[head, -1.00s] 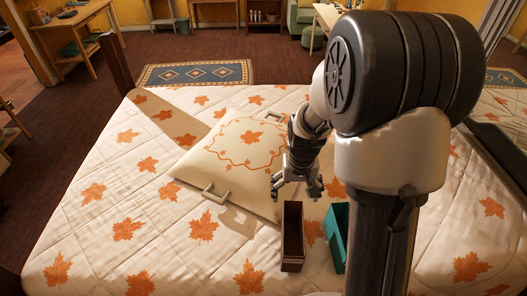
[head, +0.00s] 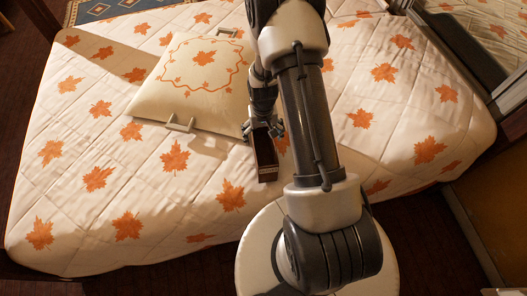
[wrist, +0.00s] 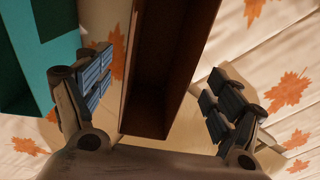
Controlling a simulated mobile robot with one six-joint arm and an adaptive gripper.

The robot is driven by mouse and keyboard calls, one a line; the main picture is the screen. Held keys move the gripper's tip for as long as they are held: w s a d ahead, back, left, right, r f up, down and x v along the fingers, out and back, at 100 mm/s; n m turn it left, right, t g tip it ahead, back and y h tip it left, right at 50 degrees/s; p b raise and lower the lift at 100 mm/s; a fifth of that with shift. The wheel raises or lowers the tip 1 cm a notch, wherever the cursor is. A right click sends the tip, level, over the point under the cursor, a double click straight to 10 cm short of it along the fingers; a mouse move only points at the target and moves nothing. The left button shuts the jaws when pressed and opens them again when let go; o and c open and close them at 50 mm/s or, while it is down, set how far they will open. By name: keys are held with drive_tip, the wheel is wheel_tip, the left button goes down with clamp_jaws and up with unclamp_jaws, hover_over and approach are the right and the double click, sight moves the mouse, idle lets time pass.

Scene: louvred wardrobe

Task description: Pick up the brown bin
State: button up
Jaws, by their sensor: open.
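The brown bin (head: 265,158) is a narrow, open-topped box standing on the bed. In the wrist view the brown bin (wrist: 203,50) runs up between my two fingers, and its inside looks empty. My gripper (head: 263,129) is at the far end of the bin in the head view, low and close to it. In the wrist view my gripper (wrist: 160,95) is open, with one finger on each side of the bin. A gap shows on both sides, the right finger being a little farther from the wall.
A teal bin (wrist: 62,30) stands close on the left in the wrist view; my arm hides it in the head view. A cream cushion-like case with handles (head: 185,90) lies to the left. The leaf-patterned bed (head: 110,215) is clear in front.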

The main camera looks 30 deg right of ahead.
wheel_tip(320, 180, down, 6)
drive_tip(key=shift+s+r+b, duration=0.1)
drive_tip(key=shift+r+b, duration=0.05)
drive_tip(key=shift+b, duration=0.65)
drive_tip(key=shift+c, duration=0.6)
drive_tip(key=c, duration=1.4)
drive_tip(key=shift+c, duration=0.2)
drive_tip(key=shift+r, duration=0.1)
wheel_tip(320, 180, up, 19)
drive_tip(key=p, duration=0.4)
drive_tip(key=a+r+n+b, duration=0.3)
drive_tip(key=a+r+n, duration=0.1)
drive_tip(key=a, duration=0.8)
drive_tip(key=shift+a, duration=0.2)
